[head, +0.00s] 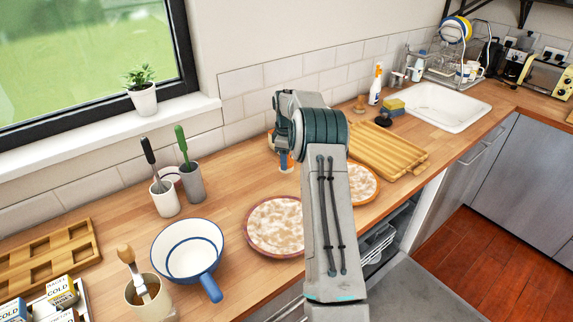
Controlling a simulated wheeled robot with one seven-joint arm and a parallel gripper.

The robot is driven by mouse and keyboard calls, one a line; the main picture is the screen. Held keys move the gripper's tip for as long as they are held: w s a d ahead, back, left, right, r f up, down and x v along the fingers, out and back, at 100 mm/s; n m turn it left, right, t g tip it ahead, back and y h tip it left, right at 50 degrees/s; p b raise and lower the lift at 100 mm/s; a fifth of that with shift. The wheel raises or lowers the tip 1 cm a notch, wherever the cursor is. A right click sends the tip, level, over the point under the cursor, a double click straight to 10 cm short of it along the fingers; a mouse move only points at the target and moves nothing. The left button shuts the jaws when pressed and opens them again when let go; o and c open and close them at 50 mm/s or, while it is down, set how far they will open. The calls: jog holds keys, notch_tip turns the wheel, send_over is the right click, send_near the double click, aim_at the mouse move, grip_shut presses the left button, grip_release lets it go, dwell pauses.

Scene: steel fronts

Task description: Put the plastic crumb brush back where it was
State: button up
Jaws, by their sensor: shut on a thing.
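My gripper (284,160) is low over the wooden counter, behind the pale pie and beside the tiled wall. My own arm hides most of it. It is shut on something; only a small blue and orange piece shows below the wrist. This appears to be the plastic crumb brush, but its shape and bristles are hidden. I cannot tell whether it touches the counter. A white cup (165,199) holds a black-handled tool, and a grey cup (192,184) holds a green-handled one.
A blue-rimmed white pan (187,250), two pies (272,226) (363,184) and a pot with a wooden-handled brush (150,298) stand in front. A ribbed wooden board (376,150) and the sink (434,106) lie right. Bare counter shows between the grey cup and my gripper.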

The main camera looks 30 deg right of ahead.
jog(key=shift+f+p, duration=0.5)
jog(key=shift+f, duration=1.35)
jog(key=shift+f, duration=0.1)
jog(key=shift+f, duration=0.15)
jog(key=o, duration=1.1)
jog(key=shift+o, duration=0.2)
